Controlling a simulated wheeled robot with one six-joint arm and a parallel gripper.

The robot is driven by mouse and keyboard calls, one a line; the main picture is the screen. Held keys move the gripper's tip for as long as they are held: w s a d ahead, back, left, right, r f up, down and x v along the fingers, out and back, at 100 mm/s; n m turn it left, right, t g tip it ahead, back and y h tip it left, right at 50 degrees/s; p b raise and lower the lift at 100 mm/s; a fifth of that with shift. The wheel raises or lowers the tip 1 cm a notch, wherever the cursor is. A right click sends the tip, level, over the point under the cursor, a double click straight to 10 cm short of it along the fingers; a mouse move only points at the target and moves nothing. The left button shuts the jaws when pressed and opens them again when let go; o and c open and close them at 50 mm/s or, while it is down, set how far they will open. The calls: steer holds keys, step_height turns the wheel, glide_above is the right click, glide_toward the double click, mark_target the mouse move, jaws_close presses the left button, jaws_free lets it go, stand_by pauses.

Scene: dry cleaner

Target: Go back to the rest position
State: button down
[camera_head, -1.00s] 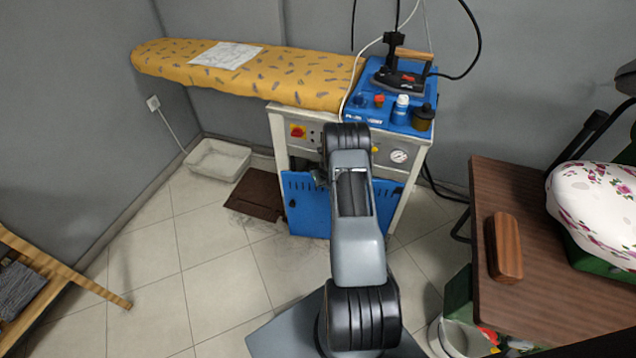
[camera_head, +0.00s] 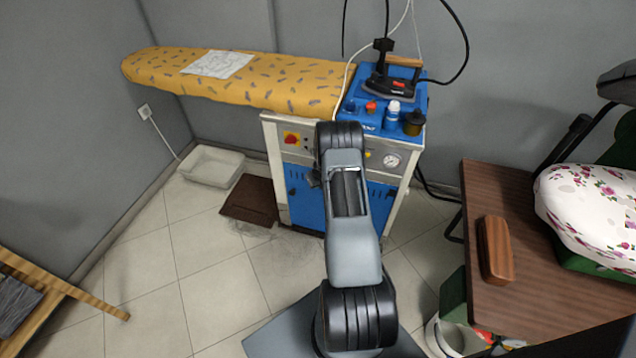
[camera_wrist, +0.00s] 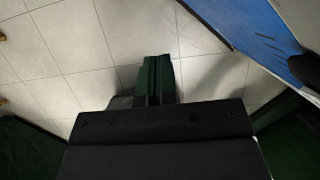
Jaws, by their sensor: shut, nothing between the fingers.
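My gripper (camera_wrist: 158,78) shows in the wrist view as two dark green fingers pressed together, with nothing between them. It hangs over pale floor tiles, with a blue panel (camera_wrist: 245,35) at the upper right of that view. In the head view my arm stands in the middle, its upper part in front of the blue and white ironing station (camera_head: 390,165).
A yellow patterned ironing board (camera_head: 280,88) extends left from the station, which carries an iron (camera_head: 393,88). A brown table (camera_head: 500,200) with a wooden brush (camera_head: 496,250) stands at right. A white tray (camera_head: 212,166) lies on the floor. Tiled floor is clear at left centre.

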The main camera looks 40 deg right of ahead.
steer(key=s+a+r+m+p, duration=0.1)
steer(key=s+a+r+m, duration=0.7)
steer(key=r+m, duration=0.3)
steer(key=s+a+r+m+p, duration=0.1)
steer(key=s+a+r+m, duration=0.8)
steer(key=r, duration=0.7)
steer(key=s+a+r+m+p, duration=0.2)
steer(key=s+a+r+m, duration=0.6)
steer(key=a+r+m, duration=0.3)
step_height(320, 180, up, 3)
steer(key=m, duration=0.3)
steer(key=shift+s+f+g+y, duration=0.2)
steer(key=shift+s+g+y, duration=0.1)
steer(key=shift+s+g, duration=0.1)
